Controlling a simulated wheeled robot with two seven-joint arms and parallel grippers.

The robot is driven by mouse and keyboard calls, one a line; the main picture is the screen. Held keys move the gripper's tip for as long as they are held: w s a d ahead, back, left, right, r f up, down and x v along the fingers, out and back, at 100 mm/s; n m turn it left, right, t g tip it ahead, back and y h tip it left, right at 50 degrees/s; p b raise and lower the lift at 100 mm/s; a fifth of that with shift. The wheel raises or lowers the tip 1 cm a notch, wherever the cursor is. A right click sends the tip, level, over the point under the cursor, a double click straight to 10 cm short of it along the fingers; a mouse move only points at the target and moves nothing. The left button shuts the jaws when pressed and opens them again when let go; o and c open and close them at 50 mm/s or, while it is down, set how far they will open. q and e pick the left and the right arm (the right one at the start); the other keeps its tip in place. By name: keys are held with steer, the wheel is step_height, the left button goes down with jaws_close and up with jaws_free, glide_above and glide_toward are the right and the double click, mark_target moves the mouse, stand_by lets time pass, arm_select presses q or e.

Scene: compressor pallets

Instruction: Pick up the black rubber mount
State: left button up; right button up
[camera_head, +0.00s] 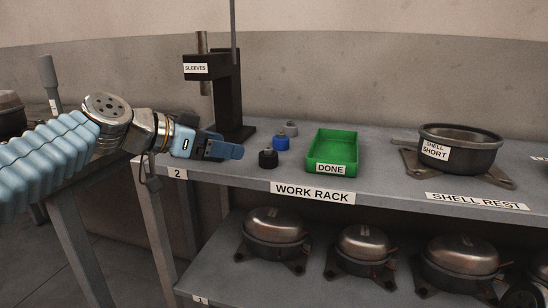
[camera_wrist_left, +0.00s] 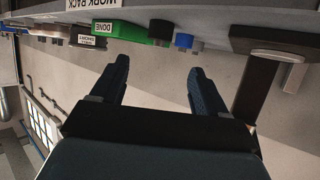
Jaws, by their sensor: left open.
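The black rubber mount (camera_head: 268,158) is a small dark cylinder near the front edge of the work rack's top shelf. A blue mount (camera_head: 282,142) and a grey mount (camera_head: 291,128) stand behind it. My left gripper (camera_head: 238,152) is to the left of the black mount, apart from it and pointing right. In the left wrist view, which is upside down, its two fingers (camera_wrist_left: 160,78) are spread with nothing between them. The black mount shows there beyond the fingertips (camera_wrist_left: 160,31), between the green tray and the blue mount. My right gripper is not in view.
The green DONE tray (camera_head: 347,135) stands empty right of the mounts. A black SLEEVES stand (camera_head: 228,95) rises behind my left gripper. A dark pan-shaped shell (camera_head: 460,147) sits on the right. Several compressors (camera_head: 276,225) fill the lower shelf.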

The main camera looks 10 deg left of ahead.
mark_target(268, 153)
arm_select(q)
steer(key=x, duration=0.5)
steer(key=shift+w+d+f, duration=0.15)
steer(key=x, duration=0.5)
steer(key=shift+w+d+f+p, duration=0.1)
steer(key=shift+f+p, duration=0.05)
steer(key=shift+p, duration=0.2)
steer(key=shift+c, duration=0.4)
steer(key=c, duration=1.1)
